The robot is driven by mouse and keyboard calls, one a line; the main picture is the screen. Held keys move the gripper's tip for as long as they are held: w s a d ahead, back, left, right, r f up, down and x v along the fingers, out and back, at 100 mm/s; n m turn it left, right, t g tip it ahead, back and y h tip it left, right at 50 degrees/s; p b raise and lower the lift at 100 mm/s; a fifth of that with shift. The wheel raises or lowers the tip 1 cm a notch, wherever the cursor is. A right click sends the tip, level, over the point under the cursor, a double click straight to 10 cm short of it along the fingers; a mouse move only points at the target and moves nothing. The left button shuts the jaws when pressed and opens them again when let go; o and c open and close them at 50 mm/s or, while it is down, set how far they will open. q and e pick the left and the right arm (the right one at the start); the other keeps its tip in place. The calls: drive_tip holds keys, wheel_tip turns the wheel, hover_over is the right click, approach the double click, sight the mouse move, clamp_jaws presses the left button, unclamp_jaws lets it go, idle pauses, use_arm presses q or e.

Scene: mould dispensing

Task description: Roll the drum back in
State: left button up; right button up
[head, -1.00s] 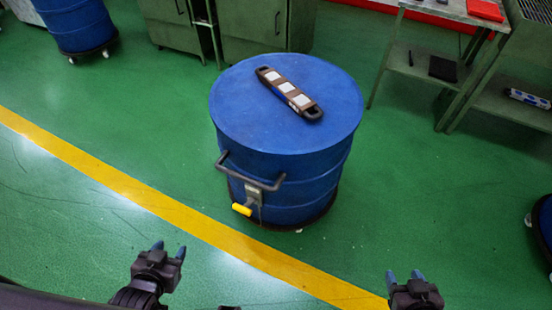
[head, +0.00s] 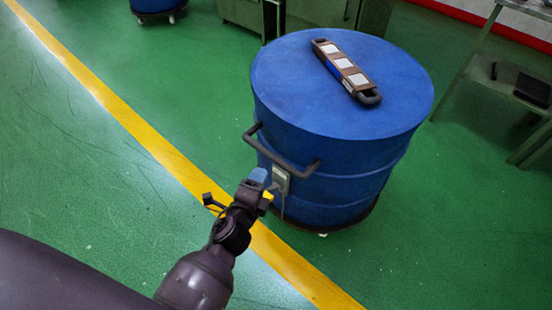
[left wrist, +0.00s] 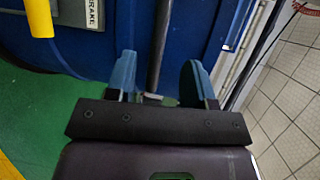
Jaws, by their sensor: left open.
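The blue drum (head: 340,110) stands upright on a low wheeled base on the green floor, just right of the yellow line. A dark bar handle (head: 283,152) sticks out from its near side. My left gripper (head: 264,182) is open close in front of the drum, just below the handle's left part in the head view. In the left wrist view, a dark bar (left wrist: 158,45) shows between the open blue fingers (left wrist: 157,68); contact cannot be told. A yellow lever (left wrist: 40,18) sits beside a grey plate marked BRAKE (left wrist: 93,14). My right gripper is out of view.
A brown and black bar-shaped object (head: 345,70) lies on the drum's lid. The yellow line (head: 150,138) runs diagonally across the floor. A second blue drum (head: 158,5), green cabinets (head: 245,15) and a bench (head: 500,75) stand behind. The floor at left is clear.

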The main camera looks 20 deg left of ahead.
sight(270, 158)
use_arm(q)
drive_tip(key=shift+w+a+f+b, duration=0.1)
drive_tip(key=shift+w+f+b, duration=0.2)
drive_tip(key=shift+w, duration=1.5)
drive_tip(key=shift+w+a+f+b, duration=0.1)
drive_tip(key=shift+w+f+b, duration=0.2)
drive_tip(key=shift+w, duration=1.45)
drive_tip(key=shift+w+a+f+b, duration=0.1)
drive_tip(key=shift+w+f+b, duration=0.2)
drive_tip(key=shift+w, duration=1.5)
clamp_jaws()
